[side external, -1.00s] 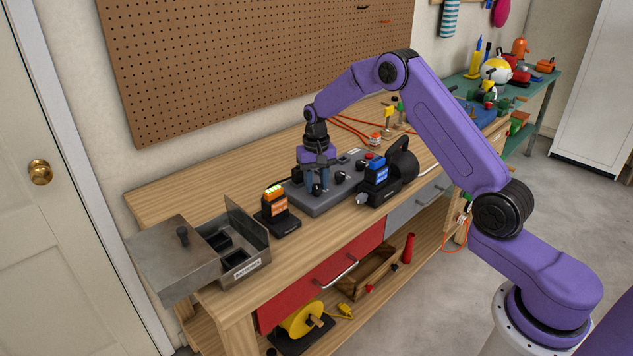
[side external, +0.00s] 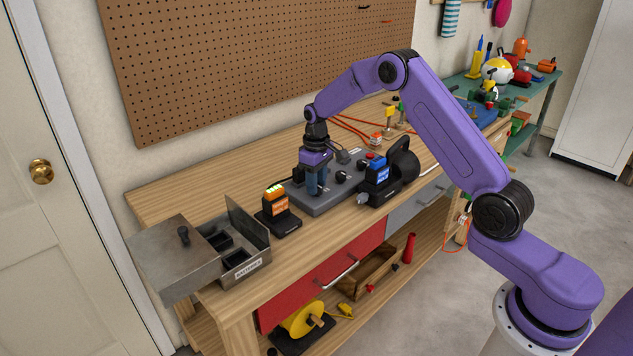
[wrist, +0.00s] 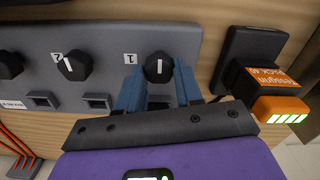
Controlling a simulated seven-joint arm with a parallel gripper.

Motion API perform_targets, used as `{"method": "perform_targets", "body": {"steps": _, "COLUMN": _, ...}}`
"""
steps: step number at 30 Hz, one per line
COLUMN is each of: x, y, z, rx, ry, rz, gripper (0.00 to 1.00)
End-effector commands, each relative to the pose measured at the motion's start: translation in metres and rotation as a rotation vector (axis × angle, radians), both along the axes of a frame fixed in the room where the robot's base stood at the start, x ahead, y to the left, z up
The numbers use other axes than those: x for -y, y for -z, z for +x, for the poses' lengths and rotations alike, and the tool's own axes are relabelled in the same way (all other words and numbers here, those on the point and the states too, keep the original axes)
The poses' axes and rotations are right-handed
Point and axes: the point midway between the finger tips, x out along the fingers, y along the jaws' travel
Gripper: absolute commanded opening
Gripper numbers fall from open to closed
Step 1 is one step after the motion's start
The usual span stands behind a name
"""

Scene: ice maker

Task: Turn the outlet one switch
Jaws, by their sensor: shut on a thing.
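The grey outlet panel (side external: 326,205) lies on the wooden bench, with a row of black knobs and sockets. In the wrist view the panel (wrist: 108,40) shows a black knob (wrist: 158,68) beside the label "1", its white line upright in the picture. My gripper (side external: 316,187) points down over the panel's left end. In the wrist view its blue fingers (wrist: 158,80) stand on both sides of the outlet one knob and are shut on it. The side view hides this knob behind the fingers.
Knob 2 (wrist: 74,65) sits beside knob 1. A charger with an orange battery (side external: 275,200) stands close at the panel's left end. A black drill-like tool with a blue battery (side external: 378,172) stands at the front right. An open metal battery box (side external: 250,266) is farther left.

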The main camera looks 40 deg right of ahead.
Motion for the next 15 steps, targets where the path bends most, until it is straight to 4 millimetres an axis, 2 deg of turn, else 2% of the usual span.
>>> {"method": "perform_targets", "body": {"steps": 14, "x": 0.0, "y": -0.002, "z": 0.0017, "rx": 0.007, "ry": -0.018, "rz": -0.002, "gripper": 0.05}}
{"method": "perform_targets", "body": {"steps": 15, "x": 0.0, "y": -0.002, "z": 0.0017, "rx": 0.007, "ry": -0.018, "rz": -0.002, "gripper": 0.38}}
